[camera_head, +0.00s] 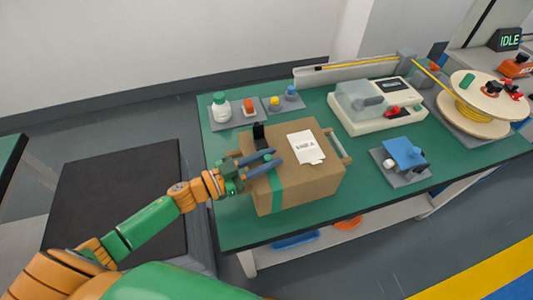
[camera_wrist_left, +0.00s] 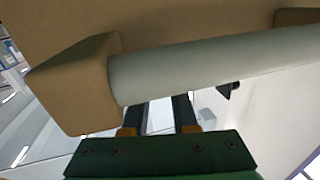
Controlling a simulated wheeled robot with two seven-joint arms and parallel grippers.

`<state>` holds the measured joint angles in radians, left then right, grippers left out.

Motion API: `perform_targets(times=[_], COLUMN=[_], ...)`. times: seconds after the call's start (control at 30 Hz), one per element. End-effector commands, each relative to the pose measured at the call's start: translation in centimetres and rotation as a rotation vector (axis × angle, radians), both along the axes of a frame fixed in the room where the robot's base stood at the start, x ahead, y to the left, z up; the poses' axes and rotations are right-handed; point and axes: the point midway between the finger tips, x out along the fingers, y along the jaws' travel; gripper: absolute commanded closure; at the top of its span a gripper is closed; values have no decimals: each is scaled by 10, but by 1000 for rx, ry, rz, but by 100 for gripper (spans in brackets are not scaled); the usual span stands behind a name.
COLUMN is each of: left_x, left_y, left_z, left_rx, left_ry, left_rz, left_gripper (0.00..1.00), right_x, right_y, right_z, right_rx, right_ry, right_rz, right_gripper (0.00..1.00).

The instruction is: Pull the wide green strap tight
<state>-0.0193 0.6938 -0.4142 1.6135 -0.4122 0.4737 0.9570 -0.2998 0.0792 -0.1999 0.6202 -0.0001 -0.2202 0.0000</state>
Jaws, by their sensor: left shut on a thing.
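A cardboard box (camera_head: 316,185) stands on the green worktop. The wide green strap (camera_head: 277,190) runs down its front left side and up over its top. A black buckle-like part (camera_head: 259,136) stands upright on the top, beside my upper finger. My left gripper (camera_head: 271,159) reaches over the box's left edge, its two blue fingers at the strap. It is shut on the strap, but the fingers hide the grip itself. In the left wrist view a pale round bar (camera_wrist_left: 210,70) between tan blocks crosses in front of my fingers and hides their tips. My right gripper is not in view.
A white label (camera_head: 306,148) lies on the box. A cable spool (camera_head: 474,100) is at the right, with a blue-topped fixture (camera_head: 405,153) nearer. The worktop in front of that fixture is clear.

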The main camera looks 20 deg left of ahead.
Motion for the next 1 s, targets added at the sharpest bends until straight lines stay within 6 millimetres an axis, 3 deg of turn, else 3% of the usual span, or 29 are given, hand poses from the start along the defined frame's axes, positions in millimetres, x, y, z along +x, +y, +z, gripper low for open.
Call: perform_targets(times=[0.03,0.2,0.5,0.53,0.63,1.0], left_x=[-10,-29,-30,-30,-30,-38], left_y=[-8,-20,-21,-21,-21,-13], left_z=[2,0,-1,-1,-1,-4], left_rx=[-2,1,1,1,1,2], left_ry=[12,11,6,6,6,11], left_rz=[-8,-5,-4,-4,-4,-3], left_gripper=[100,100,100,68,43,43], right_x=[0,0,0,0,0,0], right_y=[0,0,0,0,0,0], right_z=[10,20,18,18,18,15], right_rx=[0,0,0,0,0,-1], right_ry=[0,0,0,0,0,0], right_rz=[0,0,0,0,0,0], right_gripper=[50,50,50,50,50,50])
